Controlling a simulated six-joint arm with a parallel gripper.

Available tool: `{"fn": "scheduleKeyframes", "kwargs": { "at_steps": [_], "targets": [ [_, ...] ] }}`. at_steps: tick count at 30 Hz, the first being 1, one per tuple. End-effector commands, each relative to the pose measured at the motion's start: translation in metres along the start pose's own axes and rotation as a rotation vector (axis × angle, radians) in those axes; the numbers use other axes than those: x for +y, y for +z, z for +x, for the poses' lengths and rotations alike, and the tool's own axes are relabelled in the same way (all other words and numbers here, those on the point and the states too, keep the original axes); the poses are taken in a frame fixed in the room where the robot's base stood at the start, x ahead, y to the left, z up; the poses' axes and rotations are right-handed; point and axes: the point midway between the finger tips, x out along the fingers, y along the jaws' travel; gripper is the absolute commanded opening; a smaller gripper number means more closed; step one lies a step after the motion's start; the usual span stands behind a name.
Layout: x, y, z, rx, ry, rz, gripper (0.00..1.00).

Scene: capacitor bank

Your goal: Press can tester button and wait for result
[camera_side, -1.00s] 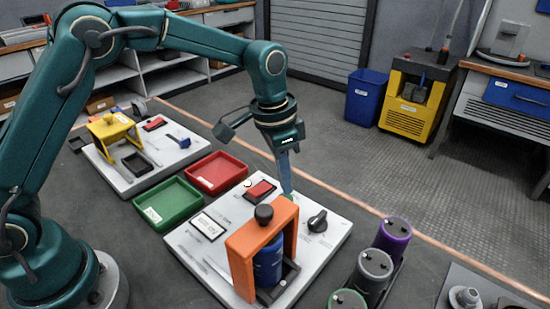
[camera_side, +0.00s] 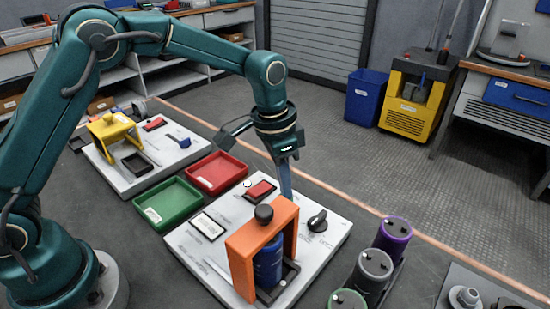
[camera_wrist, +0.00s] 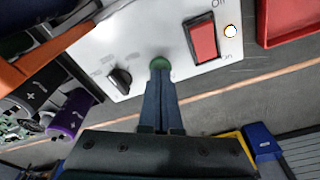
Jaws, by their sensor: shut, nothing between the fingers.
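The can tester is a light grey panel (camera_side: 190,240) with an orange frame (camera_side: 250,238) over a blue can (camera_side: 268,262). The green button (camera_wrist: 160,62) shows just beyond my fingertips in the wrist view. My gripper (camera_side: 286,193) is shut and empty, pointing down at the button behind the orange frame. The fingertips (camera_wrist: 160,72) overlap the button's near edge; I cannot tell whether it is pressed in. The display (camera_side: 208,226) looks pale, its text too small to read. A lit round lamp (camera_wrist: 231,31) sits beside the red rocker switch (camera_wrist: 203,41).
A black knob (camera_side: 317,221) stands right of my fingers. Purple (camera_side: 392,236), grey (camera_side: 373,270) and green-topped cans stand at right. Red (camera_side: 217,172) and green (camera_side: 167,204) trays lie left.

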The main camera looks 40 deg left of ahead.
Motion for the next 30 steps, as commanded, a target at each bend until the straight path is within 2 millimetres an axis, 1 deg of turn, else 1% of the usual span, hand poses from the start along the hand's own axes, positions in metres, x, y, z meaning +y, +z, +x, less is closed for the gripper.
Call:
{"fn": "scheduleKeyframes", "kwargs": {
  "at_steps": [23, 30],
  "targets": [
    [0.000, 0.003, 0.015, -0.002, 0.001, 0.000, 0.00],
    [0.000, 0.002, 0.012, -0.001, 0.000, 0.000, 0.00]
  ]
}}
